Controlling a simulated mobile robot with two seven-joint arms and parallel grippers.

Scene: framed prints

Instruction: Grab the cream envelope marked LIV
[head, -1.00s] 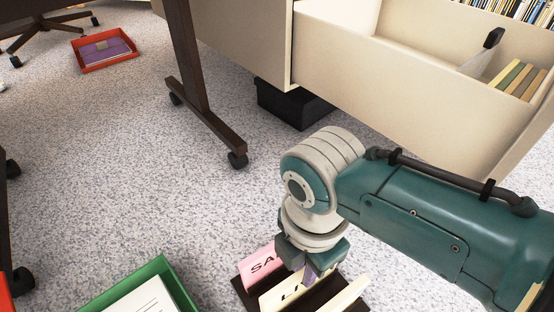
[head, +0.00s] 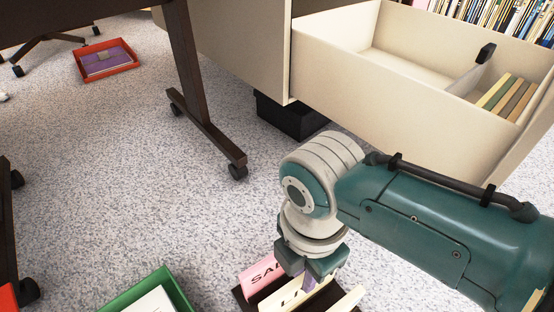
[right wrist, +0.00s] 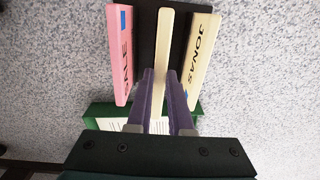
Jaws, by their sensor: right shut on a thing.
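The cream envelope (head: 292,297) stands on edge in a dark holder (head: 240,297) at the bottom of the head view; the letters "LI" show and the rest is hidden by my gripper. My right gripper (head: 312,280) is shut on its upper edge. In the right wrist view the envelope (right wrist: 165,55) runs between the two purple fingers of my right gripper (right wrist: 162,88). A pink envelope (head: 260,275) stands to its left, and a cream one marked JONAS (right wrist: 196,60) to its right. My left gripper is out of view.
A green tray (head: 173,287) with white paper sits left of the holder. A red tray (head: 122,67) with a purple item lies far back left. An open cream drawer (head: 400,95) hangs above right. A dark table leg (head: 200,90) stands behind. Speckled carpet between is clear.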

